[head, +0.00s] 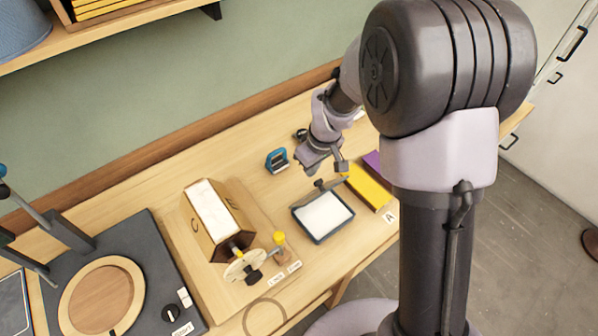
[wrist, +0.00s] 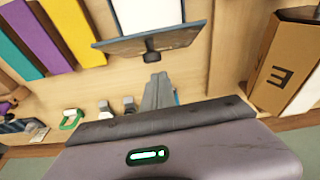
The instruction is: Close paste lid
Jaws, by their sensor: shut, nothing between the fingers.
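A shallow dark-framed tray with a white face (head: 323,216) lies on the bench at centre, with a dark knob (head: 320,184) at its far edge. I take it for the paste container; I cannot tell lid from body. My gripper (head: 341,167) is beyond the tray's far edge, close to the knob. In the wrist view my gripper's fingers (wrist: 159,91) are together and empty, pointing at the knob with a small visible gap.
A yellow block (head: 367,187) and a purple block (head: 373,161) lie right of the tray. A wooden lantern-like box (head: 200,235) stands left, beside a small yellow-topped post (head: 280,239). A blue clamp-like item (head: 277,160) is left of my gripper.

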